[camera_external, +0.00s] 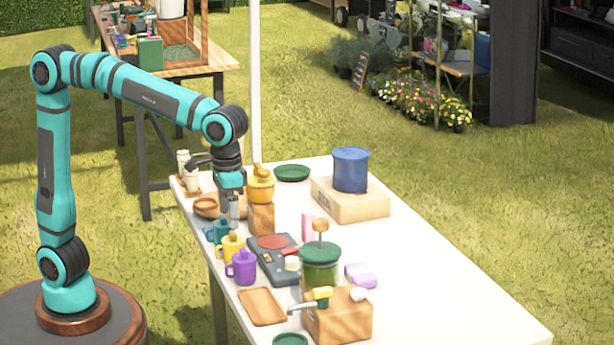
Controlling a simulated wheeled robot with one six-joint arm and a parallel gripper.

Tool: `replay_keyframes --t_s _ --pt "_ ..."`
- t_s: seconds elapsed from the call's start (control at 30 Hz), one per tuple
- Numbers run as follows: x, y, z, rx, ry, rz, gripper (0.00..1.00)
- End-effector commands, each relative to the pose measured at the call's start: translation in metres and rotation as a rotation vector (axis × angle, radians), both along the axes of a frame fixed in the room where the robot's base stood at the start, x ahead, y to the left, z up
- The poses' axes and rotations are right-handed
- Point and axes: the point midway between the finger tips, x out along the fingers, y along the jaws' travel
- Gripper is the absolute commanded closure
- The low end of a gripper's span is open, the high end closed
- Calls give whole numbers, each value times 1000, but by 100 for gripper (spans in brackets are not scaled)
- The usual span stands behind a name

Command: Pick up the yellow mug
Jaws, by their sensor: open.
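The yellow mug (232,249) stands upright near the table's left edge, between a teal mug (219,231) and a purple mug (243,267). My gripper (234,212) points down above and behind the yellow mug, close to the teal mug. It is open, and I see nothing held in it. The fingers are small, and their exact height over the mugs is hard to tell.
A yellow pot (261,190) on a wooden block stands just right of my gripper. A dark scale (273,262) lies right of the mugs. The white table's (430,270) right side is clear.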

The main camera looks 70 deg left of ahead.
Motion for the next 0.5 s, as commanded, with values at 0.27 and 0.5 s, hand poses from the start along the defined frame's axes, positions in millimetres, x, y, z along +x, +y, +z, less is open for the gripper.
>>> replay_keyframes --t_s 0.27,0.5 --pt "0 0 -29 -1 -1 0 25" --pt "1 -2 -42 1 1 0 25"
